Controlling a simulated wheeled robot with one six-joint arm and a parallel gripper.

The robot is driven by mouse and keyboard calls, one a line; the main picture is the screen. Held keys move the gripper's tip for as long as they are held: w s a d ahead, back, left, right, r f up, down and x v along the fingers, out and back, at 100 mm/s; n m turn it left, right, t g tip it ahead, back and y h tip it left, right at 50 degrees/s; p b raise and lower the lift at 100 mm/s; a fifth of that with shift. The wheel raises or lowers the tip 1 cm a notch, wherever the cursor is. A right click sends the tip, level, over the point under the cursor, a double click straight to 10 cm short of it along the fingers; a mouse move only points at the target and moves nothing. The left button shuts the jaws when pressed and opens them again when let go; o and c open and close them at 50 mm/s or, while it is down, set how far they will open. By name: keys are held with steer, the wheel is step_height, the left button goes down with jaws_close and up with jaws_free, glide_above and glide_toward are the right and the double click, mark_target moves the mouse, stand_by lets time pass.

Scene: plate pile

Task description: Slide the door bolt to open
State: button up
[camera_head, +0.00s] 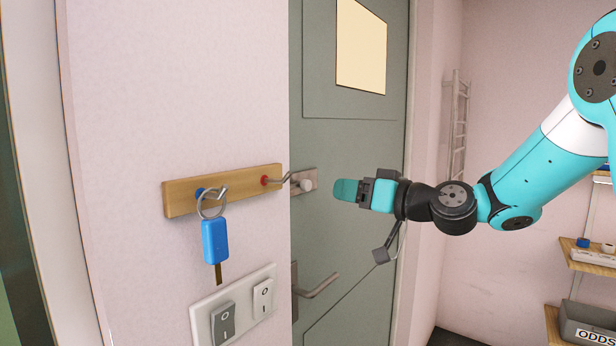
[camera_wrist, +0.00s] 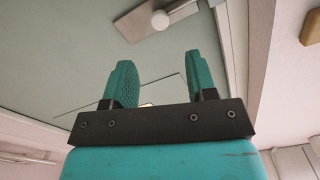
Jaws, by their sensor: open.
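The door bolt (camera_head: 307,184) is a small grey plate with a pale round knob, on the left part of the grey-green door (camera_head: 345,150). In the wrist view the bolt (camera_wrist: 159,19) shows at the top, beyond the fingertips, with its knob facing me. My gripper (camera_head: 346,190) is teal and stands just right of the bolt in the head view, apart from it. In the wrist view its two fingers (camera_wrist: 162,70) are spread, with nothing between them. The bolt's left end is partly hidden behind the wall edge in the head view.
A wooden hook rail (camera_head: 235,187) on the near wall holds a ring with a blue-tagged key (camera_head: 215,240). Light switches (camera_head: 238,308) sit below. A door handle (camera_head: 318,287) is under the bolt. Shelves (camera_head: 590,258) stand at right. The door face around my gripper is clear.

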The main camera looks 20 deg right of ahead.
mark_target(309, 185)
steer(key=p+x, duration=0.4)
steer(key=x, duration=0.6)
steer(key=shift+w+a, duration=0.25)
steer(key=shift+w, duration=0.05)
